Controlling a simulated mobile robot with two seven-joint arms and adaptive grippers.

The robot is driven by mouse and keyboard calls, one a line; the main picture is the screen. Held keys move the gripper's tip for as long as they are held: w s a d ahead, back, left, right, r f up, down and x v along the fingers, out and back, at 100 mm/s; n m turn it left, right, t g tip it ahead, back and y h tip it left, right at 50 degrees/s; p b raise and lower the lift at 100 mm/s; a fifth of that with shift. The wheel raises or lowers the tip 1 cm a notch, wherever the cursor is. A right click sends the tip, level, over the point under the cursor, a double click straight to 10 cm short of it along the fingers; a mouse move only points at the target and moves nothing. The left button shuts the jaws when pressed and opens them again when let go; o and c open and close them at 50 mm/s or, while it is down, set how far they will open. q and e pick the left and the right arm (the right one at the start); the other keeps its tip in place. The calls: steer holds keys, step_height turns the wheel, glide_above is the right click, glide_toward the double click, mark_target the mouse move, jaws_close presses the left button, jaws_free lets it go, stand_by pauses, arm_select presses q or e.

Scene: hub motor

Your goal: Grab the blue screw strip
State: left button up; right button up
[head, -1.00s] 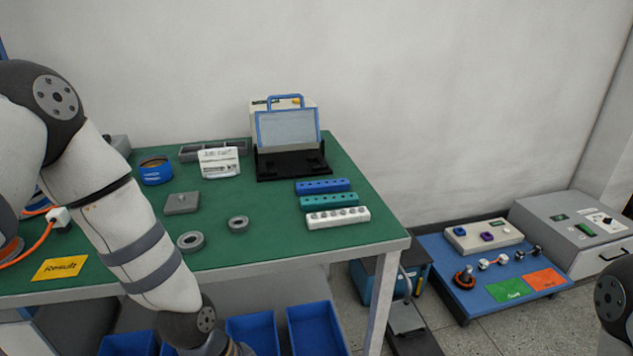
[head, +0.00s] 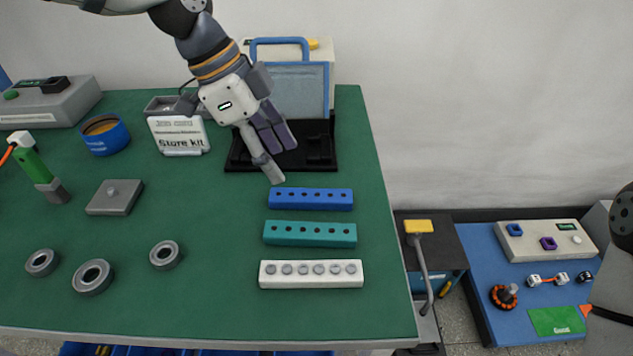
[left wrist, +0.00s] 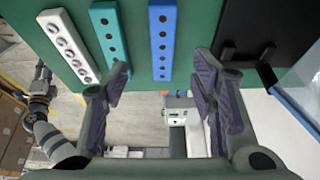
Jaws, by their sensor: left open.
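The blue screw strip (head: 311,199) lies on the green table, farthest back of three parallel strips, with a row of dark holes. It also shows in the left wrist view (left wrist: 161,40), lying between the finger lines. My left gripper (head: 281,162) is open and empty, just behind the strip's left end in the head view, fingers pointing down toward it. In the left wrist view its two fingers (left wrist: 160,78) are spread apart, with no contact on the strip visible.
A teal strip (head: 310,234) and a white strip (head: 311,274) lie in front of the blue one. Metal rings (head: 92,277) and a grey plate (head: 115,197) lie left.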

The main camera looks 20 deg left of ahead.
mark_target(304, 193)
arm_select(q)
steer(key=x, duration=0.9)
steer(key=shift+w+d+b, duration=0.2)
steer(key=shift+w+b, duration=0.05)
steer(key=shift+b, duration=0.15)
steer(key=shift+r, duration=0.1)
steer(key=shift+c, duration=0.3)
jaws_close()
